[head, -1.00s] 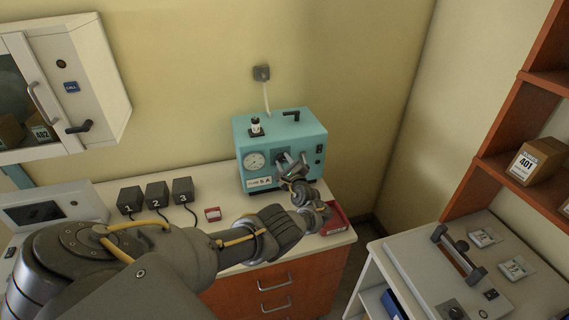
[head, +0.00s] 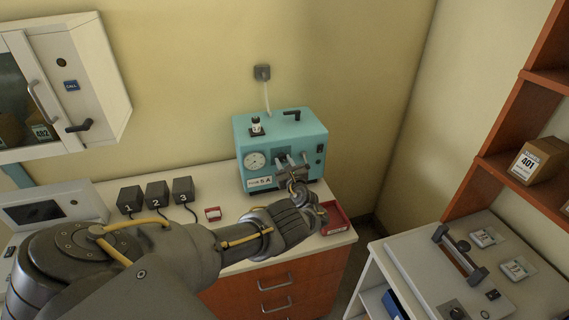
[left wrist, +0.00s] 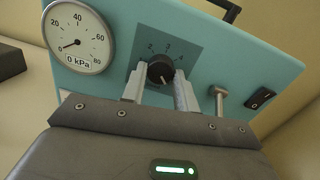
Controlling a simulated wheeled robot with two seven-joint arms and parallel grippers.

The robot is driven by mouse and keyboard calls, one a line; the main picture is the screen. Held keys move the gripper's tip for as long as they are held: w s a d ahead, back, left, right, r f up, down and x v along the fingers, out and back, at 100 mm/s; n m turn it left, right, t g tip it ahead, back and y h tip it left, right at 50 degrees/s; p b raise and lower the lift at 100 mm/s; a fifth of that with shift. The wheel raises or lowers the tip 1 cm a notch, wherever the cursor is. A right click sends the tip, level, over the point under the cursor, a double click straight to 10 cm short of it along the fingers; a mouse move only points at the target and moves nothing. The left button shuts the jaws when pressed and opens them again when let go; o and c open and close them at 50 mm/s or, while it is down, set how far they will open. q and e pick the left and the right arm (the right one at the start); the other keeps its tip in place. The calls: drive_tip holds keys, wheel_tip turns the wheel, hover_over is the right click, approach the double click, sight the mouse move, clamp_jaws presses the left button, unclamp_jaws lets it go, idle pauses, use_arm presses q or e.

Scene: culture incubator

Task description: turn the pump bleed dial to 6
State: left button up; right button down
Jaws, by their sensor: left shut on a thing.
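The teal pump box (head: 312,140) stands on the counter against the back wall. In the head view the gripper (head: 283,160) reaches the pump's front and mostly hides the dial. The dial's pointer setting is not clear. The round gauge (left wrist: 80,38) left of the dial reads 0 kPa. My right gripper is not in view.
A toggle lever (left wrist: 219,98) and a black rocker switch (left wrist: 262,98) are right of the dial. A red tray (head: 336,218) lies in front of the pump. Numbered black boxes (head: 157,194) and a small red-and-white item (head: 213,214) stand on the counter to the left.

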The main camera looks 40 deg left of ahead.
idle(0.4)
use_arm(q)
drive_tip(key=o, duration=1)
drive_tip(key=shift+c, duration=0.2)
